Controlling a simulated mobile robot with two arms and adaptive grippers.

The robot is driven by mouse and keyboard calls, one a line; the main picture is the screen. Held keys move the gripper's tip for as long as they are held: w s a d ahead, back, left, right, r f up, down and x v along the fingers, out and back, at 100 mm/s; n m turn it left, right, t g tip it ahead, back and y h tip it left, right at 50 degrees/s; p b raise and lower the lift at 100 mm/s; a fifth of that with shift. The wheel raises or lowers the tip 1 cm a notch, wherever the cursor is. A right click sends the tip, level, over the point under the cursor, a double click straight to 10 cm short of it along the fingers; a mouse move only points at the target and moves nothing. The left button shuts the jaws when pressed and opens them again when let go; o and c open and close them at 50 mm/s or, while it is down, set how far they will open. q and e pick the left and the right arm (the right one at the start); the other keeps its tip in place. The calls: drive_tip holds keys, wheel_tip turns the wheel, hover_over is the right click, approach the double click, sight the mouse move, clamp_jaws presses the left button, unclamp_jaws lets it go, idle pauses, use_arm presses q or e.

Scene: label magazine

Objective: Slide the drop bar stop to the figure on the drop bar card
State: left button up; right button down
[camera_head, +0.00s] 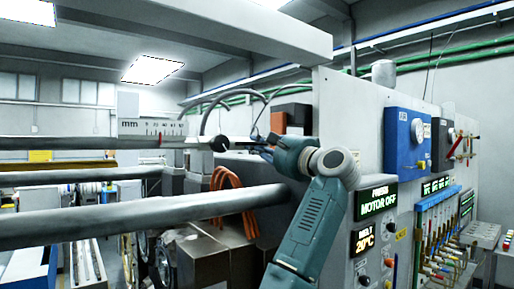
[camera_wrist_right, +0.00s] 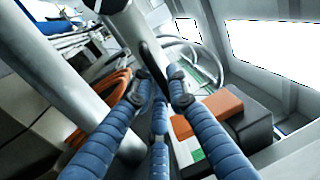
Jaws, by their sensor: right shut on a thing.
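A white scale plate (camera_head: 155,128) marked "mm" with red ticks is at the left of the head view, above a grey bar. A dark round knob (camera_head: 219,144) sits to its right, on the line of the bar. My right gripper (camera_head: 260,146) is just right of the knob, fingers pointing left. In the right wrist view, my right gripper (camera_wrist_right: 163,88) is shut on a dark slim handle (camera_wrist_right: 154,62), which seems to belong to the drop bar stop. The join is hard to make out. I cannot make out the drop bar card. My left gripper is out of view.
A thick grey roller (camera_head: 140,213) crosses below the scale. Orange hoses (camera_head: 230,197) hang under my right gripper. A white machine panel (camera_head: 350,110) stands at the right, with a blue gauge box (camera_head: 407,142) and a "MOTOR OFF" display (camera_head: 377,201).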

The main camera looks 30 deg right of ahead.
drive_tip(key=d, duration=0.3)
drive_tip(key=shift+w+d+f, duration=0.2)
drive_tip(key=shift+d, duration=0.1)
drive_tip(key=c, duration=1.9)
unclamp_jaws()
drive_tip(key=shift+a, duration=0.2)
drive_tip(key=shift+o, duration=0.7)
drive_tip(key=shift+s+a+r, duration=0.1)
drive_tip(key=shift+a+r, duration=0.05)
drive_tip(key=shift+a, duration=0.3)
drive_tip(key=shift+a+r, duration=0.1)
drive_tip(key=shift+a, duration=0.2)
drive_tip(key=shift+d, duration=0.3)
drive_tip(key=shift+s+a, duration=0.1)
drive_tip(key=shift+s, duration=0.05)
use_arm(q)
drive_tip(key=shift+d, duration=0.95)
use_arm(e)
drive_tip(key=v, duration=1.2)
